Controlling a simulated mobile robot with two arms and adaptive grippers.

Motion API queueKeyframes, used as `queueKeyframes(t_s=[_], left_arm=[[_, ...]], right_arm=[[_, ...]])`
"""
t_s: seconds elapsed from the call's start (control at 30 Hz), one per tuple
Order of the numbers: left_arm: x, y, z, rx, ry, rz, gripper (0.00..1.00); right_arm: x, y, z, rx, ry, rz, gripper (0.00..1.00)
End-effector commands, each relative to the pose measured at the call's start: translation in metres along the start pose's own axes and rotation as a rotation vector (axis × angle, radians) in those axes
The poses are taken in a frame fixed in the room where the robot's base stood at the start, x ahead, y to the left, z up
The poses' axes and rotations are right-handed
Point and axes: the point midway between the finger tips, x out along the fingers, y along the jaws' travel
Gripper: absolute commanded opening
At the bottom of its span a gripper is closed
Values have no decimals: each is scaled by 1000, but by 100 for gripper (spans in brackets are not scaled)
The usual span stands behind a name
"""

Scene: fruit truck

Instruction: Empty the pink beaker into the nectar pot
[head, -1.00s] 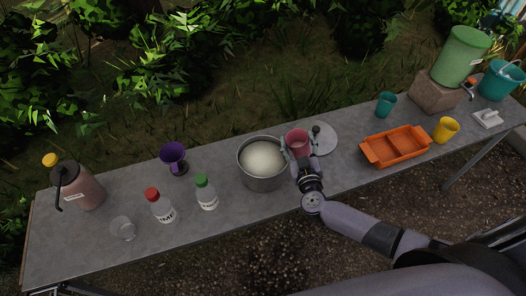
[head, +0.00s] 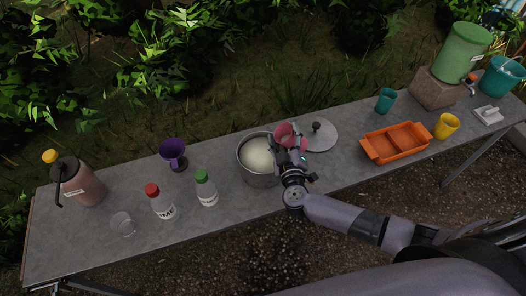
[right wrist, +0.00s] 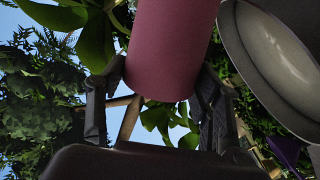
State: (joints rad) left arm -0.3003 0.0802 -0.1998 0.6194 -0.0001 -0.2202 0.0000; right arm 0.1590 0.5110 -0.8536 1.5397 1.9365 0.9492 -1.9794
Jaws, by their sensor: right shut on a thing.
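The pink beaker (head: 283,131) is held in my right gripper (head: 290,155), at the right rim of the nectar pot (head: 258,181). The beaker looks tilted toward the pot, but its contents are not clear. The pot is a grey metal vessel holding a pale, creamy content. In the right wrist view the beaker (right wrist: 170,50) sits between the two fingers of the gripper (right wrist: 162,85), and the pot's curved side (right wrist: 275,65) is close on the right. My left gripper is in neither view.
A round grey lid (head: 321,136) lies just right of the beaker. A green-capped bottle (head: 206,190) and red-capped bottle (head: 161,203) stand left of the pot, with a purple cup (head: 174,153) behind. An orange tray (head: 396,144) is farther right. The table front is clear.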

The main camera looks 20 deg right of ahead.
Motion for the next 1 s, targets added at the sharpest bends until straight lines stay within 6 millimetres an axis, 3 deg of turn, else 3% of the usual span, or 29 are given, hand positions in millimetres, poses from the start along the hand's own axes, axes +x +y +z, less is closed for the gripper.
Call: queueKeyframes(t_s=[1.0], left_arm=[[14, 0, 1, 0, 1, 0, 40]], right_arm=[[1, -8, 0, -138, -8, 7, 28]])
